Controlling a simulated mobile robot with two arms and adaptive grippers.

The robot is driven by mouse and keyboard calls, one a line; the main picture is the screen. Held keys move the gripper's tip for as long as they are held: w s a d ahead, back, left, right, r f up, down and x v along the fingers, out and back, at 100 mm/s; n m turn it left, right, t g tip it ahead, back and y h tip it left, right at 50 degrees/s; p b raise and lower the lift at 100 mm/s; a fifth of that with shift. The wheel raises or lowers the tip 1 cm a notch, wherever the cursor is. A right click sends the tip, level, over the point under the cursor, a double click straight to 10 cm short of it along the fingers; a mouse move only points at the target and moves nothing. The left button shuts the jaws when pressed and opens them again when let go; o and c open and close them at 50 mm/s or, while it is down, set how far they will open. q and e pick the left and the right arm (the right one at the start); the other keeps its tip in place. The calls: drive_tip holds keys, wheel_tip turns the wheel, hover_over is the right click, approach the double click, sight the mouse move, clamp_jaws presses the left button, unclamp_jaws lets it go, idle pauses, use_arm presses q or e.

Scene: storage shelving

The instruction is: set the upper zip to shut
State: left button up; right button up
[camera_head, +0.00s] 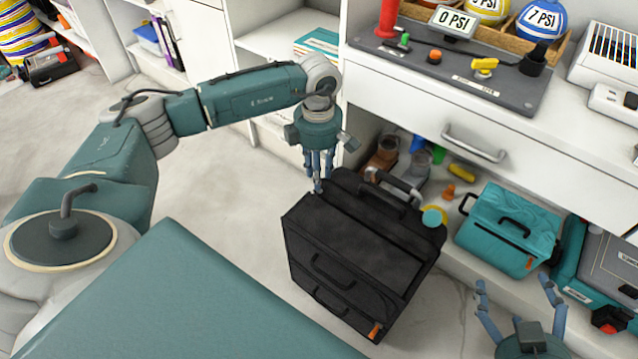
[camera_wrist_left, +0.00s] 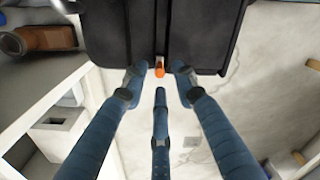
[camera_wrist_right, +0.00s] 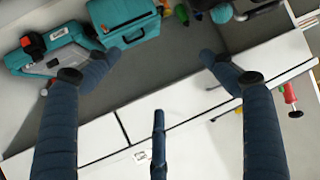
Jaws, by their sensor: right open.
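The black bag (camera_head: 352,245) stands on the floor before the shelving, with handles on its top and front. My left gripper (camera_head: 317,185) points down at the bag's upper left corner. In the left wrist view its fingers (camera_wrist_left: 160,75) lie either side of an orange pull (camera_wrist_left: 159,72) at the end of a zip line (camera_wrist_left: 160,35) on the bag (camera_wrist_left: 205,35). Whether they touch the pull is unclear. Another orange tab (camera_head: 374,329) shows at the bag's lower right. My right gripper (camera_head: 520,300) is open and empty, right of the bag and apart from it.
A teal bag (camera_head: 508,230) and a teal case (camera_head: 590,270) sit on the low shelf at right. A drawer with a metal handle (camera_head: 475,145) is above. Shoes and small items lie behind the black bag.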

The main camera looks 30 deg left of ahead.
use_arm(q)
drive_tip(key=shift+f+b, duration=0.3)
drive_tip(key=shift+f, duration=1.5)
use_arm(e)
drive_tip(key=shift+w+a+r+t+y, duration=0.1)
drive_tip(key=shift+w+a+r+t, duration=0.1)
drive_tip(key=shift+w+r+t, duration=0.4)
drive_tip(key=shift+w+a+r+t+y, duration=0.15)
drive_tip(key=shift+w+a+r, duration=0.1)
drive_tip(key=shift+r, duration=0.7)
drive_tip(key=shift+w+a+r+t+y, duration=0.15)
drive_tip(key=shift+w+r+t, duration=0.25)
drive_tip(key=shift+r, duration=0.35)
use_arm(q)
clamp_jaws()
